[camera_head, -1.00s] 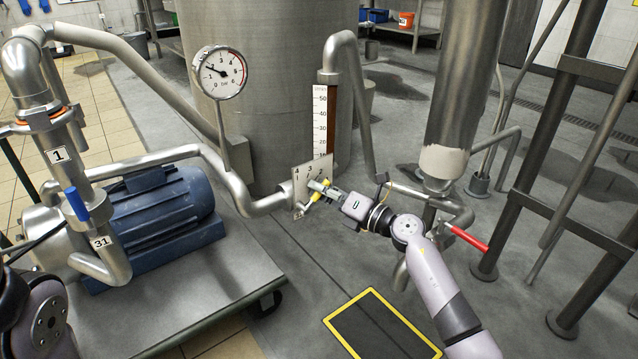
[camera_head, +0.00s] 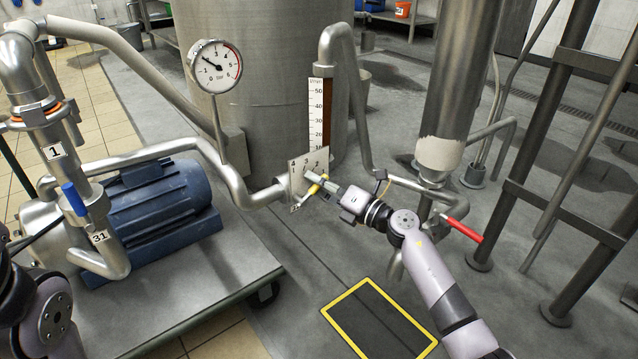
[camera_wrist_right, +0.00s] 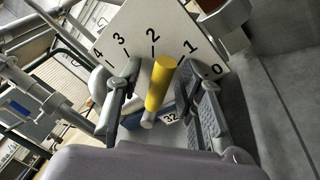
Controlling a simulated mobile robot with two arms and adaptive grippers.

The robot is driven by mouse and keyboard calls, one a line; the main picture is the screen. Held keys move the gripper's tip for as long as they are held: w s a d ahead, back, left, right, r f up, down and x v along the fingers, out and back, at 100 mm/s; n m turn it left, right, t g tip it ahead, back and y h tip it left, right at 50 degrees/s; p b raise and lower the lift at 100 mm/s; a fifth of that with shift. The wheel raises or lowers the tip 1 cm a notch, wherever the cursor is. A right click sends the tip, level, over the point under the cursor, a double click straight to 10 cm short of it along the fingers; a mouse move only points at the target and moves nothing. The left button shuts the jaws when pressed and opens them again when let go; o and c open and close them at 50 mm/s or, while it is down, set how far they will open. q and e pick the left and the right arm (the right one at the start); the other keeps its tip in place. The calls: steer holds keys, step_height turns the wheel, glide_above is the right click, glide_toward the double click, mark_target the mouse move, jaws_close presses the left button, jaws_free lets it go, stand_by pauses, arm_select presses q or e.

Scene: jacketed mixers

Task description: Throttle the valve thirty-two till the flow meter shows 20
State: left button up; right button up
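The valve's yellow handle (camera_wrist_right: 160,84) stands before a white scale plate (camera_wrist_right: 130,32) marked 0 to 4; its upper end lies below the 2 and 1. A tag reading 32 (camera_wrist_right: 171,118) shows behind it. My right gripper (camera_wrist_right: 163,95) has its fingers apart on either side of the handle, with visible gaps; no firm contact shows. In the head view my right gripper (camera_head: 318,186) is at the plate (camera_head: 302,164). The flow meter (camera_head: 319,112) has a scale up to 50 and a dark brown column reaching above 50; its lower end is hidden. My left gripper is out of view.
A pressure gauge (camera_head: 215,66) stands left of the flow meter. A blue motor (camera_head: 160,208) sits on a cart (camera_head: 190,285). Valve 31 has a blue handle (camera_head: 74,198). A red lever (camera_head: 462,229) is right of my arm. Yellow-framed floor plate (camera_head: 380,322) lies below.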

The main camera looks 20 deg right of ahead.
steer(key=r+v, duration=0.1)
steer(key=v, duration=1.1)
steer(key=shift+f, duration=0.45)
